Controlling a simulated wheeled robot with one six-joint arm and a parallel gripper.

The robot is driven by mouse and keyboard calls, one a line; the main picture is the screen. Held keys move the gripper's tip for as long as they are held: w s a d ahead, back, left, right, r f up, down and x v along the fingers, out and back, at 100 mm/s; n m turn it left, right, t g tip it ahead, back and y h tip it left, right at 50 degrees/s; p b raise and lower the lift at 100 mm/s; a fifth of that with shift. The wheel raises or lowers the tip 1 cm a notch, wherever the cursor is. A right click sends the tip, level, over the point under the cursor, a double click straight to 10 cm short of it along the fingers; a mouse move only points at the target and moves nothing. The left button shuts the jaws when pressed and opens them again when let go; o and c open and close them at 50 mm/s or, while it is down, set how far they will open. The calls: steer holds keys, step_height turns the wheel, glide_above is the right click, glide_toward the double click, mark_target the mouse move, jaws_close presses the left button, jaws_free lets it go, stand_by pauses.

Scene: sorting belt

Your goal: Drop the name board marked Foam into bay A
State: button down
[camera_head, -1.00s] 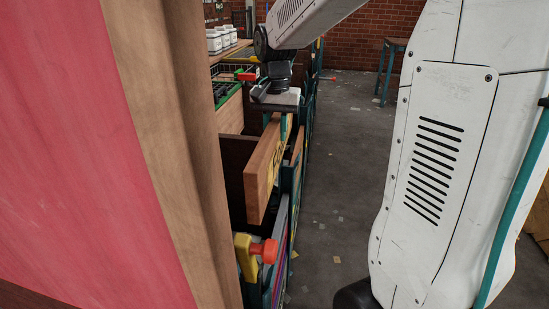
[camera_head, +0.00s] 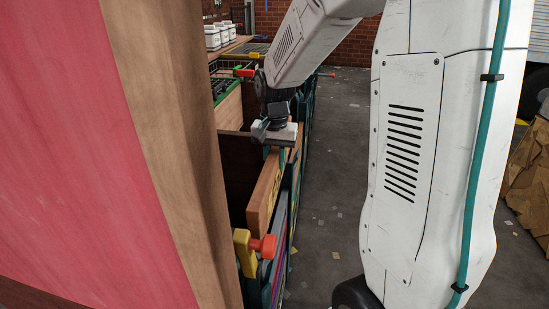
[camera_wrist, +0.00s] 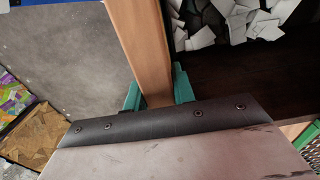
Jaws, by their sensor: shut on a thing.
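My gripper (camera_head: 274,146) is shut on a long wooden board (camera_head: 263,195), gripping it from above. In the head view the board stands on edge along the front of the bay row, with partial yellow marks on its outer face. Its lettering cannot be read. In the wrist view the board (camera_wrist: 143,45) runs up the picture from between my teal fingers (camera_wrist: 158,88). Beside it is an open bay with a dark inside (camera_wrist: 240,68) and white pieces in it. No bay letter can be read. I cannot tell whether the board's lower edge is seated.
A yellow bracket (camera_head: 245,255) with an orange knob (camera_head: 264,246) stands at the near end. A large pink panel (camera_head: 90,150) with a wooden edge blocks the left. White containers (camera_head: 214,37) stand farther back.

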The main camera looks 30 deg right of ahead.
steer(key=shift+f, duration=0.1)
stand_by(0.3)
step_height(320, 180, down, 18)
stand_by(0.9)
stand_by(0.3)
steer(key=shift+f, duration=0.5)
steer(key=c, duration=1.1)
jaws_free()
steer(key=shift+f, duration=0.1)
step_height(320, 180, up, 8)
steer(key=shift+f, duration=0.1)
